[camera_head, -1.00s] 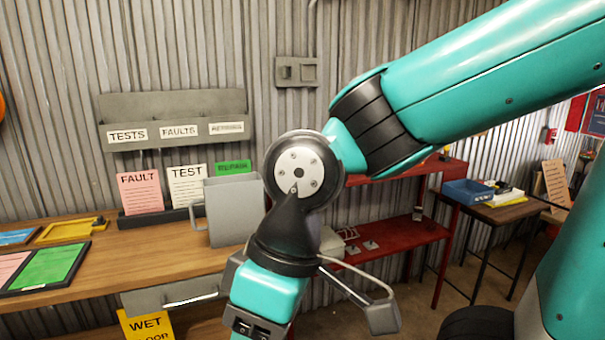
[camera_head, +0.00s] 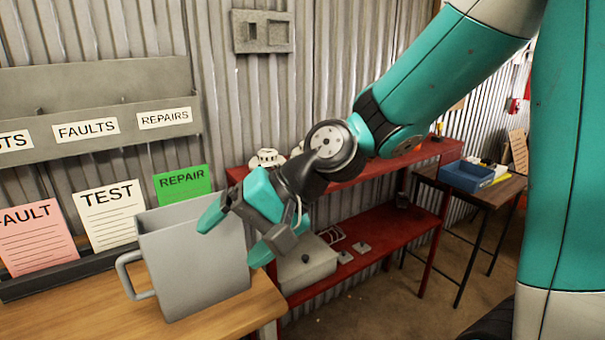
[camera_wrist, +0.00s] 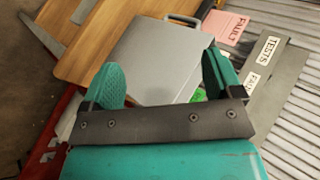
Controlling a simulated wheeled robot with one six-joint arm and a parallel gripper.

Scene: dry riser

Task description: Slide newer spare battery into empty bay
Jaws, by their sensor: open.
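My gripper (camera_head: 236,234) is open and points down-left, its teal fingers at the right side of a grey box-shaped container with a side handle (camera_head: 195,262) on the wooden bench. In the wrist view my gripper (camera_wrist: 163,82) is spread, with nothing visibly held between the fingers. The grey container (camera_wrist: 160,60) lies beyond them there. I cannot tell whether the fingers touch it. I cannot make out a spare battery or an empty bay in either view. The container's inside is not visible.
A red shelf unit (camera_head: 385,222) stands behind my gripper, with white domed devices (camera_head: 268,158) on top and a pale grey box (camera_head: 305,265) lower down. TEST (camera_head: 107,214) and REPAIR (camera_head: 183,186) cards stand behind the container. A blue bin (camera_head: 466,177) sits far right.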

